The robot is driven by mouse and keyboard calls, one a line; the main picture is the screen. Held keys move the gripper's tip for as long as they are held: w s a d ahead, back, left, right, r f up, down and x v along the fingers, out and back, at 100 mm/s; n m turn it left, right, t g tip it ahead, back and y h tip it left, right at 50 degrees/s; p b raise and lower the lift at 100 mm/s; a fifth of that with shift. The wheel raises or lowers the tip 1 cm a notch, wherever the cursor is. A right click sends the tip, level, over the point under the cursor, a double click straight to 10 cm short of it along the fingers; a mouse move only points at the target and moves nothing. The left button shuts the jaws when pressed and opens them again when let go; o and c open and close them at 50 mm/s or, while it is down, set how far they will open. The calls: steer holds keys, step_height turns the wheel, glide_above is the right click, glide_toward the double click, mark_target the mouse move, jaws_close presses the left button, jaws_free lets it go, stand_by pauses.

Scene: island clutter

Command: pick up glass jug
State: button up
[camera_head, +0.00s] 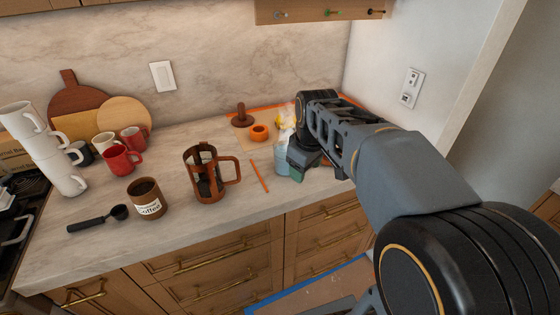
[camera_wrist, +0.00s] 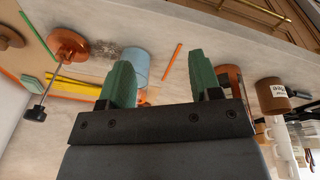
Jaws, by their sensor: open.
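The glass jug (camera_head: 209,178) stands upright on the marble counter in the head view. It has a copper-brown frame and a handle on its right side. In the wrist view, a copper part that looks like the jug (camera_wrist: 231,78) shows beside the right finger, partly hidden by it. My gripper (camera_head: 297,170) is over the counter to the right of the jug, apart from it. In the wrist view, my gripper (camera_wrist: 160,64) has its two green fingers spread with nothing held between them.
A coffee canister (camera_head: 147,199) and black scoop (camera_head: 98,218) lie left of the jug. An orange stick (camera_head: 259,176) lies right of it. A light-blue cup (camera_head: 281,160) is close to my gripper. Behind are an orange ring (camera_head: 260,132), a brown plunger-like piece (camera_head: 241,119) and red mugs (camera_head: 120,160).

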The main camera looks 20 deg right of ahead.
steer(key=w+d+r+n+g, duration=0.25)
steer(key=w+d+n, duration=0.5)
steer(key=w, duration=0.45)
steer(key=shift+n+t, duration=0.25)
steer(key=shift+w+f+p, duration=0.15)
steer(key=shift+f+p, duration=0.15)
steer(key=shift+f, duration=3.1)
steer(key=shift+w+f+p, duration=0.15)
steer(key=shift+f+p, duration=0.1)
steer(key=shift+f, duration=3.15)
steer(key=shift+c, duration=0.5)
jaws_close()
steer(key=shift+r, duration=0.1)
